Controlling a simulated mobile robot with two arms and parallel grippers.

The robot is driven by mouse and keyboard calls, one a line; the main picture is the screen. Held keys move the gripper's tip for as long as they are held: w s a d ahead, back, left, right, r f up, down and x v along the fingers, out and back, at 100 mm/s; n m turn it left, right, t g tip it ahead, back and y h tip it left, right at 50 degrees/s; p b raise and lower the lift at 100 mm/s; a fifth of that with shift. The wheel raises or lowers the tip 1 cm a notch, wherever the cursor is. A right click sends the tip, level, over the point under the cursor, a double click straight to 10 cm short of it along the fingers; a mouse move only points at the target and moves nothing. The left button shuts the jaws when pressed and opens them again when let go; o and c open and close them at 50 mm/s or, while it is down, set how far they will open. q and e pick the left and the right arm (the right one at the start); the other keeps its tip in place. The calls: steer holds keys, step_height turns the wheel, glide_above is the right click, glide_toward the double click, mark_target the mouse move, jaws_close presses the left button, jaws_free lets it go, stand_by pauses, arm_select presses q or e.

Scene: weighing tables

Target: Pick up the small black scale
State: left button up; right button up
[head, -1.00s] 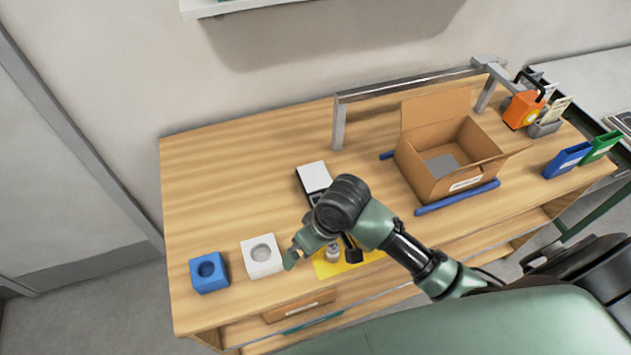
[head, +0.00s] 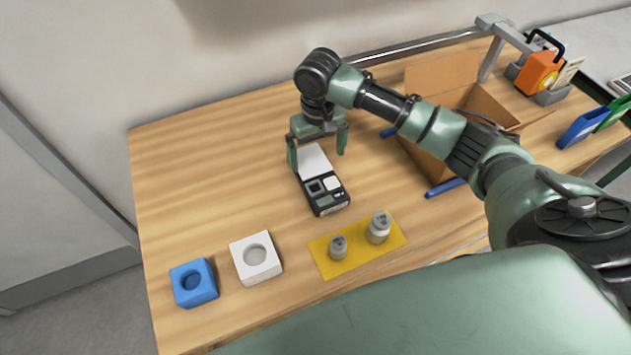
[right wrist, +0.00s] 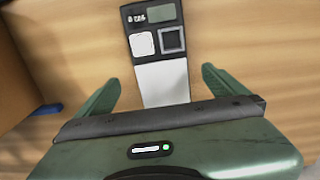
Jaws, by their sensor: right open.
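The small black scale (head: 322,196) lies on the wooden table, with a white panel at its far end and a display and small square parts on its near end. It also shows in the right wrist view (right wrist: 154,32), between the fingers. My right gripper (head: 318,160) is open above the far, white-panel end of the scale, one finger on each side. In the right wrist view the open fingers (right wrist: 160,92) straddle the white panel, with a gap on both sides. I cannot tell how high the fingertips are. My left gripper is not in view.
A yellow mat (head: 325,264) carries two metal weights (head: 379,228). A white block (head: 255,258) and a blue block (head: 193,283) stand at the front left. An open cardboard box (head: 432,163) is right of the scale, partly behind my arm. The table's left part is clear.

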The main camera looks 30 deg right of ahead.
mark_target(316, 170)
steer(key=shift+f, duration=0.5)
steer(key=f+p, duration=0.1)
steer(key=f, duration=0.1)
steer(key=f+p, duration=0.1)
steer(key=f, duration=0.2)
steer(key=shift+w+f, duration=0.2)
steer(key=shift+f, duration=0.05)
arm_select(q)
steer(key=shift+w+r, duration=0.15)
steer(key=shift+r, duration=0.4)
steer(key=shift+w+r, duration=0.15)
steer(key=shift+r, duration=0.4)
arm_select(e)
steer(key=shift+f, duration=0.7)
steer(key=c, duration=1.3)
steer(key=shift+w, duration=0.1)
steer(key=c, duration=0.3)
steer(key=shift+r, duration=0.15)
steer(key=shift+c, duration=0.2)
